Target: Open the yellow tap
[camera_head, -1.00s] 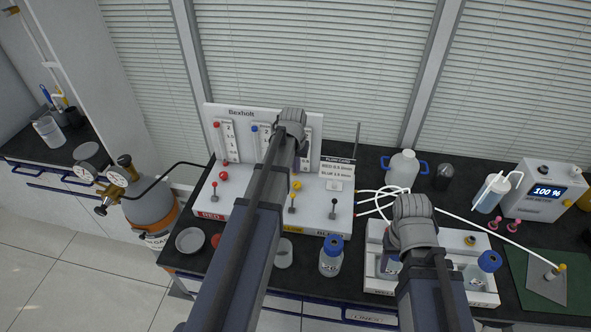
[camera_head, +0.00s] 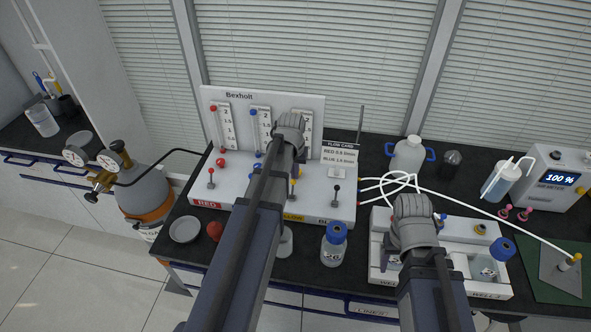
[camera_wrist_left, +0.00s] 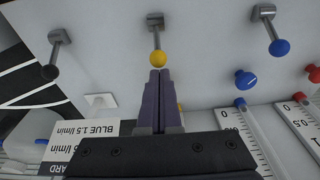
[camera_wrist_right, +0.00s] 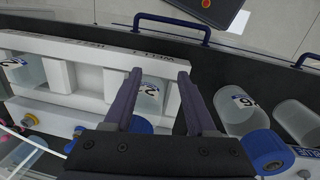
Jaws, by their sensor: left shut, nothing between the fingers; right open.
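The yellow tap is a small grey lever with a yellow ball knob (camera_wrist_left: 159,58) on the white Bexholt panel. In the head view its lever (camera_head: 292,190) shows just right of my left arm, above the yellow label. My left gripper (camera_wrist_left: 159,73) is shut and empty, its fingertips right at the yellow knob in the left wrist view; I cannot tell whether they touch it. In the head view my left arm hides those fingers. My right gripper (camera_wrist_right: 160,76) is open and empty over the white well rack (camera_wrist_right: 80,50), near a jar (camera_wrist_right: 149,97) labelled 2.
A blue-capped bottle (camera_head: 334,248) stands in front of the panel. White tubes (camera_head: 455,212) run to the right.

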